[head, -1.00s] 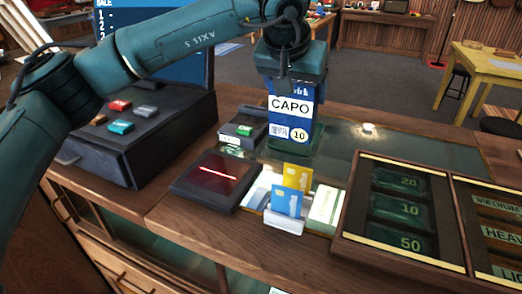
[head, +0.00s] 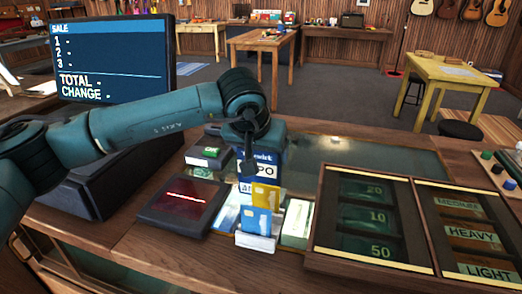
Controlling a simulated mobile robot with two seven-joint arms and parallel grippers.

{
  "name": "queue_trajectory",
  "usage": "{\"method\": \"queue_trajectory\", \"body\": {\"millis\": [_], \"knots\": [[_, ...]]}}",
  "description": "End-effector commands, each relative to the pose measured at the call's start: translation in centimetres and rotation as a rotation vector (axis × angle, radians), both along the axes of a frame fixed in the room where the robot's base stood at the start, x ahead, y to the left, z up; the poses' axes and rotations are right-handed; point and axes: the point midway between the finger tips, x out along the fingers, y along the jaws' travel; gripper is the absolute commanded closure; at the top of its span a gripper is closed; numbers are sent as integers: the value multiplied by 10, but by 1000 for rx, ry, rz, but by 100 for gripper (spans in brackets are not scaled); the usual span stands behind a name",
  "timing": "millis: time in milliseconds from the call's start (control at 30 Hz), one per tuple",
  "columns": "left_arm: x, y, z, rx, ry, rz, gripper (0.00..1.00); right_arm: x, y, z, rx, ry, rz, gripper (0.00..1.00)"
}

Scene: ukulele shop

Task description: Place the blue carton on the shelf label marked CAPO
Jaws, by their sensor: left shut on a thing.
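The blue carton (head: 268,170) shows in the head view with a white CAPO panel, partly covered by my gripper and by the cards in front. My left gripper (head: 250,155) is shut on it from above, just behind the card holder. Whether the carton touches the counter is hidden. No shelf label marked CAPO can be made out; the only CAPO lettering is on the carton. My right gripper is not in view.
A card holder (head: 256,242) with blue and yellow cards stands in front of the carton. A dark scanner pad (head: 180,205) is left, a register screen (head: 112,60) behind it. A money tray (head: 318,225) and string compartments (head: 475,237) are right.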

Motion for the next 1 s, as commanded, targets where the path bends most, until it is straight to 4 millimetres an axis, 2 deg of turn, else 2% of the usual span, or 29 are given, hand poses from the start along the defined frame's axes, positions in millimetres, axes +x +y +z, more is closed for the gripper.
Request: {"method": "queue_trajectory", "body": {"millis": [133, 167, 400, 767, 1000], "knots": [[0, 0, -5, 0, -1, 0, 49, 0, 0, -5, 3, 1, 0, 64], [0, 0, -3, 0, 0, 0, 20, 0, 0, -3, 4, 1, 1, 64], [0, 0, -3, 0, 0, 0, 1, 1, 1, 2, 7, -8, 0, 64], [-2, 0, 5, -1, -2, -1, 1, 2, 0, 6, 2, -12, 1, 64], [-26, 5, 44, -1, -6, -1, 1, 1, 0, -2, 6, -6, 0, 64]]}}
